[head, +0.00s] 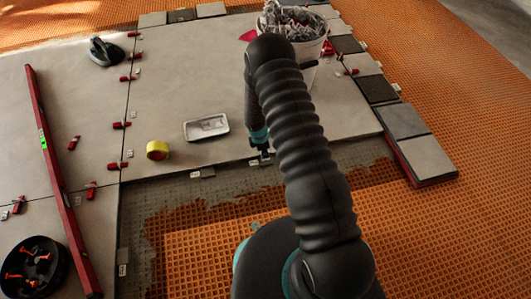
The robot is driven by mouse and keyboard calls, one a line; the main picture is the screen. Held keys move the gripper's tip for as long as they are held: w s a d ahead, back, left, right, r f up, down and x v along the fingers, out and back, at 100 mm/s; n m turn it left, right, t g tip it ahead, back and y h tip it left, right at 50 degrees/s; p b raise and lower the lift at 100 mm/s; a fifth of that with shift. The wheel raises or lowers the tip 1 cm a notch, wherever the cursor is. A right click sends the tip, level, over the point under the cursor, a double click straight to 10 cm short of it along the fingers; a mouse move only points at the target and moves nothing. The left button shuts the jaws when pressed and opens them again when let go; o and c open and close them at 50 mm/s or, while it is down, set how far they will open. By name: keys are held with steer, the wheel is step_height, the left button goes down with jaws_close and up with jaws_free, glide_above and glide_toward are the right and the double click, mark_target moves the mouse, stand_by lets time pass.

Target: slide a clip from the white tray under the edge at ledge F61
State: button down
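The white tray (188,137) lies on the large grey tile, left of my arm. Pale contents show inside it, too small to tell apart. My gripper (263,158) points down at the front edge of this tile, right of the tray, beside the exposed grey mortar. Its fingers are small and dark here, so I cannot tell whether they are open or shut, or whether a clip is between them. A small pale tag (204,173) sits at the same tile edge, further left; its lettering is unreadable. I cannot make out which ledge is F61.
A yellow tape roll (157,150) stands left of the tray. A white bucket (306,52) stands behind my arm. A red level (57,175), several red wedges, a black suction lifter (105,51) and a round black tray (33,268) lie left. Stacked tiles (420,137) lie right. Orange matting is open in front.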

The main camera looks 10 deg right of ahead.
stand_by(0.4)
steer(key=c, duration=1.2)
jaws_free()
steer(key=shift+c, duration=0.2)
steer(key=shift+a+r, duration=0.2)
steer(key=shift+r, duration=1.15)
steer(key=shift+a+r, duration=0.15)
steer(key=shift+r, duration=1.15)
steer(key=shift+a+r, duration=0.2)
steer(key=shift+r, duration=1.15)
